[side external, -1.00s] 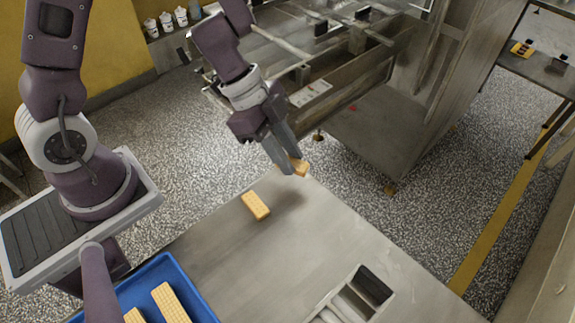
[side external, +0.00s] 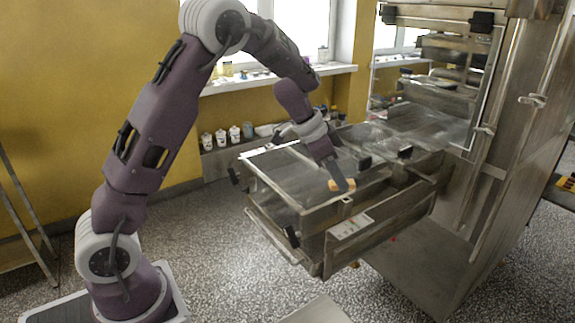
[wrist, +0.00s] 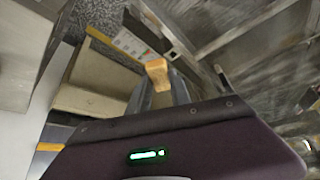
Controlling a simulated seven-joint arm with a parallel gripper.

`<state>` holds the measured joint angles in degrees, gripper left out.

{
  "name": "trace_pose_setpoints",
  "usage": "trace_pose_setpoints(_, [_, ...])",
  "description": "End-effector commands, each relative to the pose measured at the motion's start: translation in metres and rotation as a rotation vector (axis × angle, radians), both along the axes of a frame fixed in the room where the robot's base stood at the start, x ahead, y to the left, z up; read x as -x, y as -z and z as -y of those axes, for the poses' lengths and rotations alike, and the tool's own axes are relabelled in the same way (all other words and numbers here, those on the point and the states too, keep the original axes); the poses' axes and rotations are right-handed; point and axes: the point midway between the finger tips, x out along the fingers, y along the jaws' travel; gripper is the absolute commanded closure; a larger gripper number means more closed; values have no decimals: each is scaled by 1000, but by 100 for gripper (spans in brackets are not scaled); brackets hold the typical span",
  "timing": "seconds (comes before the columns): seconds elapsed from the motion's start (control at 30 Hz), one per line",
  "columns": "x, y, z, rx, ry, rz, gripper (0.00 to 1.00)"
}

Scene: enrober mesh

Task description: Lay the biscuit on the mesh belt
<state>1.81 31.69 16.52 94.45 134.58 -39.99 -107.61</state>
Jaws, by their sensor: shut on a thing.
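My gripper (side external: 340,186) is shut on a tan biscuit (side external: 351,184) near the front end of the mesh belt (side external: 277,168). In the wrist view the biscuit (wrist: 157,72) sits between the tips of my gripper (wrist: 158,82), its far end sticking out past them. The fingers point down and hide part of the biscuit in the side view. I cannot tell whether the biscuit touches the mesh or is held a little above it.
The belt runs back into a steel machine (side external: 530,130) on the right. Black clamps (side external: 405,152) and rails stand along the belt. White cups (side external: 221,138) stand behind, by the yellow wall. The belt's left part looks clear.

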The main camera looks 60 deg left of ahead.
Motion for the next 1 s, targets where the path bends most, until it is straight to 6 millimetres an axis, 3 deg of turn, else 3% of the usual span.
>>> trace_pose_setpoints(0.03, [-13, -4, -35, -4, -73, 2, 98])
trace_pose_setpoints(0.2, [-31, -20, -150, -4, -300, -2, 98])
trace_pose_setpoints(0.3, [-29, -30, -203, -3, -403, -1, 98])
trace_pose_setpoints(0.4, [-24, -37, -239, -2, -473, 0, 98])
trace_pose_setpoints(0.57, [-19, -35, -262, 2, -522, -1, 98])
trace_pose_setpoints(0.7, [-18, -1, -263, 6, -527, -3, 98])
trace_pose_setpoints(1.0, [-19, 53, -263, 2, -523, -1, 98])
